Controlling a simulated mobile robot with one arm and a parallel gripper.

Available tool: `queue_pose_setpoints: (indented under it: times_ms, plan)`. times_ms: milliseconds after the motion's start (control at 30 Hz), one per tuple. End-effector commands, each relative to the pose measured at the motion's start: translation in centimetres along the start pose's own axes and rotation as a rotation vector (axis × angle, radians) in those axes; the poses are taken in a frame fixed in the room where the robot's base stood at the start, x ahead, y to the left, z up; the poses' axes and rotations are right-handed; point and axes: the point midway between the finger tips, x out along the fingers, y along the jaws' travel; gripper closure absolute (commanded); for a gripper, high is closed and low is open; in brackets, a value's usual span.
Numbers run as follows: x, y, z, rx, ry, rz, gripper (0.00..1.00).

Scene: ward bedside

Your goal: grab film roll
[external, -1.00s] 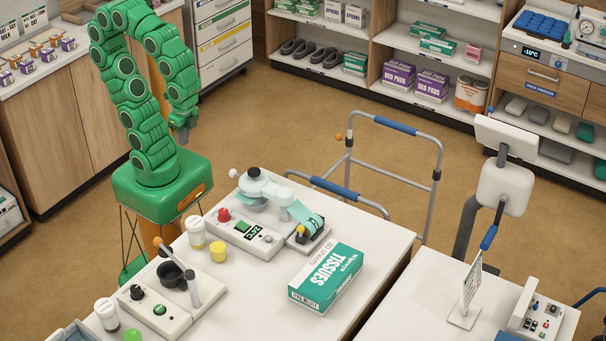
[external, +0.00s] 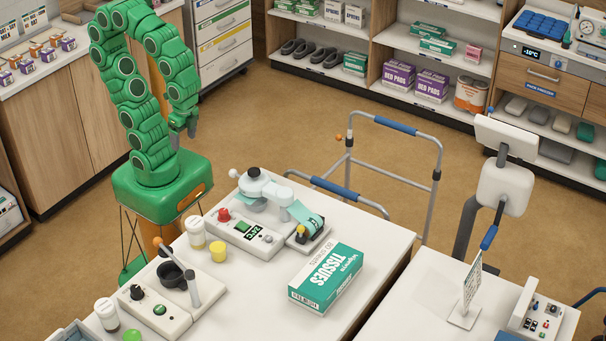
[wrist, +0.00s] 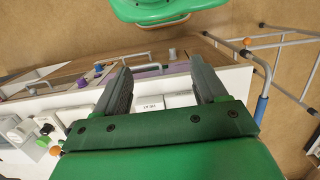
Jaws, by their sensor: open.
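A strip of teal film, which looks like the film roll (external: 304,216), sits at the right end of a white sealing machine (external: 246,232) on the bedside table in the external view. A dark holder with a yellow knob partly hides it. My gripper (external: 187,130) hangs in the air behind and left of the table, well apart from the film. In the wrist view my gripper (wrist: 161,78) is open with nothing between its two dark fingers. I cannot make out the film roll in the wrist view.
A tissue box (external: 326,278) lies right of the machine. A yellow cup (external: 218,251) and a white-capped bottle (external: 195,232) stand left of it. A grey walker frame (external: 350,170) stands behind the table. The floor between my arm and the shelves is clear.

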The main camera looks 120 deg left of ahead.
Motion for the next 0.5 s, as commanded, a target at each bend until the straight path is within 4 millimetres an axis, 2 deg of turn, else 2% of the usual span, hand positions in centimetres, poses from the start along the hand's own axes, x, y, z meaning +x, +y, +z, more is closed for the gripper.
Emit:
queue_pose_setpoints:
  times_ms: [100,367,500]
  plan:
    - [0.0,0.0,0.0,0.0,0.0,0.0,0.15]
    - [-0.1,0.0,0.0,0.0,0.0,0.0,0.15]
    - [-1.1,0.0,0.1,0.0,0.001,0.0,0.15]
